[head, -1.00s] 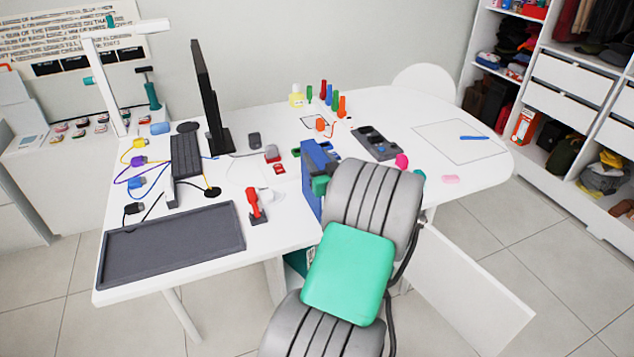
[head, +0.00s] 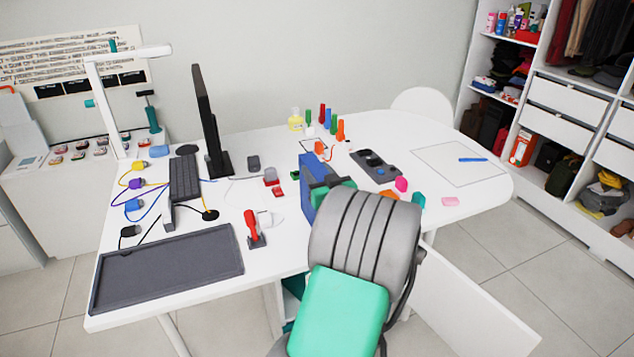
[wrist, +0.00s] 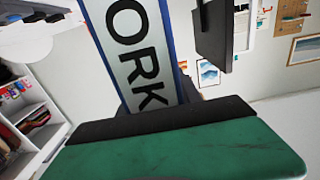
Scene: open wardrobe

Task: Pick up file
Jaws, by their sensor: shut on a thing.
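The file (head: 307,188) is a blue upright box file at the desk's middle, partly hidden behind my grey arm in the head view. In the wrist view the file (wrist: 140,45) shows a white spine label with large black letters reading "ORK" and a blue edge. My gripper (head: 325,187), green with dark pads, is shut on the file. In the wrist view a green finger with a black pad (wrist: 165,120) lies across the file's lower part and hides it. I cannot tell whether the file's base touches the desk.
The white desk (head: 350,220) holds a red-handled stamp (head: 252,228), a dark tray (head: 165,265), a monitor (head: 208,120), a keyboard (head: 185,178) and a grey organizer (head: 375,165). Several colored markers stand behind the file. Open wardrobe shelves (head: 555,175) are at the right.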

